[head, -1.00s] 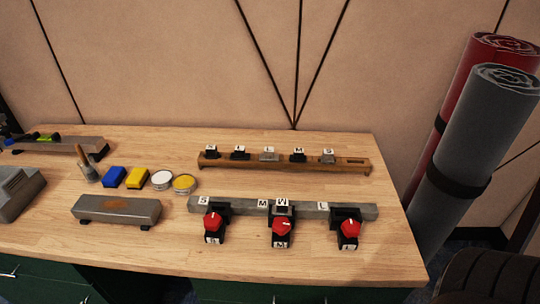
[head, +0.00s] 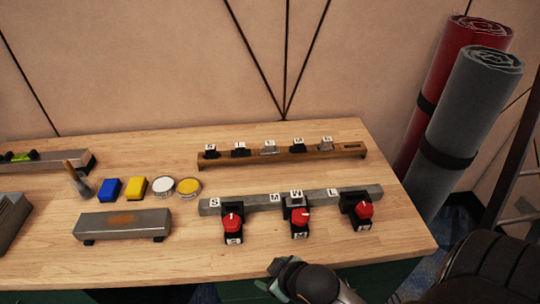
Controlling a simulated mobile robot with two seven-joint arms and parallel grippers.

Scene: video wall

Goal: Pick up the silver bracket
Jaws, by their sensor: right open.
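Two small silver-grey pieces with white letter tags sit on the brown wooden rack (head: 290,156) at the back: one silver bracket (head: 268,150) in the middle and another silver bracket (head: 326,144) towards the right. Dark pieces stand beside them. I cannot tell which one the task means. My right gripper (head: 283,277) is at the bottom edge, in front of the bench and well away from the rack. It is open, and I see nothing in it. My left gripper is out of view.
A grey block (head: 124,225), a blue block (head: 109,188), a yellow block (head: 135,187) and tins (head: 188,186) lie left. Rolled mats (head: 462,115) stand right.

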